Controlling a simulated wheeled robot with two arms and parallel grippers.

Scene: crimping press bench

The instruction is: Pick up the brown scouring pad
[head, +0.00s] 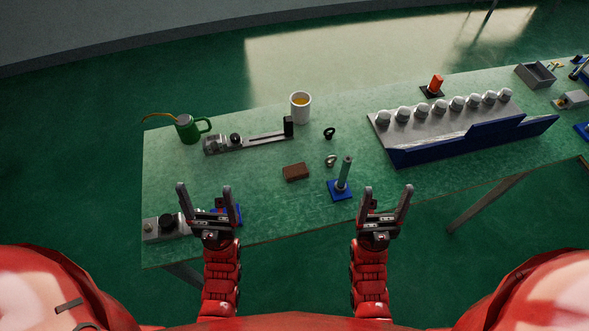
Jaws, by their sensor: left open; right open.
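The brown scouring pad (296,172) is a small flat block lying on the green bench top, left of the blue-based post. My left gripper (205,193) is open and empty at the bench's front part, to the left of the pad and nearer to me. My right gripper (389,193) is open and empty, beyond the bench's front edge in the picture, to the right of the pad. Neither gripper touches the pad, and the pad is fully visible.
A grey post on a blue base (341,184) stands right of the pad. Small rings (331,160) lie behind it. A slide device (248,140), green can (188,129) and white mug (300,108) stand further back. A blue-fronted rack (460,138) fills the right. A grey device (165,228) sits front left.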

